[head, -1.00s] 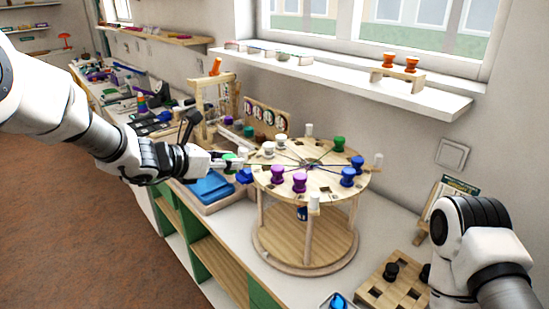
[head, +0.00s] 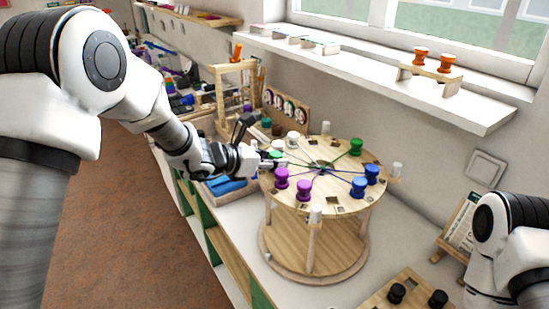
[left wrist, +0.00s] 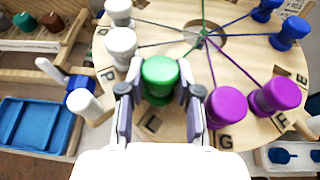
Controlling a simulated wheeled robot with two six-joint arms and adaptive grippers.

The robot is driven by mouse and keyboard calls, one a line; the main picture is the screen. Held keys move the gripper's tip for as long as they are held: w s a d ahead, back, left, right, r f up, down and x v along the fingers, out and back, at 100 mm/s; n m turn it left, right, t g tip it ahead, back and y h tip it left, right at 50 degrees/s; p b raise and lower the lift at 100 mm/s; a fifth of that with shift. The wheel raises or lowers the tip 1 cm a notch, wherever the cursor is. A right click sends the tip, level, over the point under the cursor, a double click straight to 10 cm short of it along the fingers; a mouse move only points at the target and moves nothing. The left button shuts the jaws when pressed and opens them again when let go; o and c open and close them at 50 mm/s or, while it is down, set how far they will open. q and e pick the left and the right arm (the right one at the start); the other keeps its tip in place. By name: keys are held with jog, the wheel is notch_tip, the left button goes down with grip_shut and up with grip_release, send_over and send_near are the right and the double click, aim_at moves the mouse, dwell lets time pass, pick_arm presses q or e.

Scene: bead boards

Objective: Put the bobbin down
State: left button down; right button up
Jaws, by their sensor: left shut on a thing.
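My left gripper (head: 268,160) is shut on a green bobbin (left wrist: 160,78), one finger on each side of it. The bobbin also shows in the head view (head: 276,154). It is upright over the near rim of the round wooden disc (left wrist: 178,135), by the letter L and a square hole. Whether its base touches the disc is hidden. Two purple bobbins (left wrist: 226,107) stand to its right in the left wrist view, and white bobbins (left wrist: 122,46) to its left. Coloured strings run to the disc's centre.
Blue bobbins (head: 359,187) and another green bobbin (head: 355,146) stand on the disc. White posts (head: 315,214) rise at its rim. A blue tray (left wrist: 28,123) lies left of the disc. My right arm is at the right; its fingers are out of view. Black bobbins (head: 397,293) stand on a board below.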

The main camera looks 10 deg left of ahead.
pick_arm(q)
jog(key=c, duration=1.2)
grip_release()
jog(key=shift+a, duration=0.2)
jog(key=shift+o, duration=0.5)
jog(key=shift+s+a+r, duration=0.1)
jog(key=shift+s+r, duration=0.1)
